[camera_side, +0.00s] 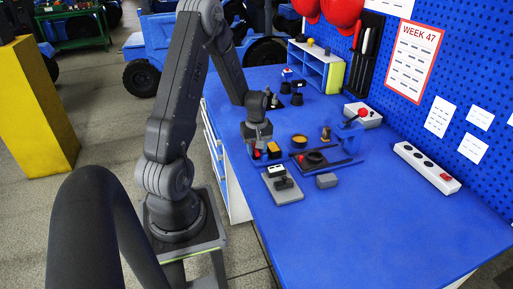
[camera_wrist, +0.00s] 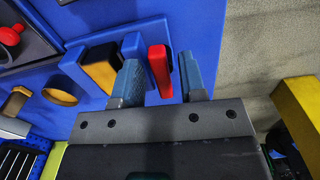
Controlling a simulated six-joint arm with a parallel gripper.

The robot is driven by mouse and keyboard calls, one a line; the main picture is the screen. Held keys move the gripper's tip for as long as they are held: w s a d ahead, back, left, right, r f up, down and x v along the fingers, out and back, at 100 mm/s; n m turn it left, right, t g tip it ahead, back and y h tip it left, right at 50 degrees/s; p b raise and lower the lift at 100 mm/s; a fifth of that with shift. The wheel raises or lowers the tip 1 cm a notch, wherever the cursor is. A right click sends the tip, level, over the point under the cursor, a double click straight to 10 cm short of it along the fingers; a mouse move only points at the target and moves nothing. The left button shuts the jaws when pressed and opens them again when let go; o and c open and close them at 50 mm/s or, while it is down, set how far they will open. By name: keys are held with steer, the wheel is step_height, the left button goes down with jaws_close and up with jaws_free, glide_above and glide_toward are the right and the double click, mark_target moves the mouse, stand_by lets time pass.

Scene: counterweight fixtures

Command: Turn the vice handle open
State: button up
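My gripper (camera_side: 257,140) points down near the left edge of the blue bench. In the wrist view its two blue fingers (camera_wrist: 161,82) are open, with a narrow red upright piece (camera_wrist: 160,68) between them. A gap shows on each side of it, so the fingers look apart from it. The red piece also shows low beside my gripper in the side view (camera_side: 257,154). I cannot tell whether it is the vice handle. A grey plate with a dark upright part (camera_side: 284,191) stands nearer the camera.
A yellow-and-black block (camera_side: 274,150) stands close beside my gripper. Beyond are a yellow ring (camera_side: 299,139), a dark tray with a round piece (camera_side: 313,160) and a red-button box (camera_side: 363,115). A power strip (camera_side: 427,166) lies right. The near bench is clear.

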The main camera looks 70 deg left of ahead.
steer(key=shift+o, duration=0.2)
step_height(320, 180, up, 14)
stand_by(0.5)
steer(key=shift+f, duration=0.1)
steer(key=s+d+r+m+t, duration=0.1)
steer(key=d+r+m, duration=0.25)
steer(key=d, duration=0.45)
steer(key=d+r+m+t+y, duration=0.1)
steer(key=d+r+m+t, duration=0.2)
steer(key=d, duration=0.4)
steer(key=s+d+r+m, duration=0.1)
steer(key=d+r+m, duration=0.35)
steer(key=d, duration=0.35)
steer(key=s+d+m+t+h, duration=0.1)
steer(key=s+d+m, duration=0.4)
steer(key=d+m, duration=0.1)
steer(key=shift+s+d+t, duration=0.2)
steer(key=shift+d+t, duration=0.1)
steer(key=shift+d, duration=0.25)
steer(key=shift+r, duration=0.1)
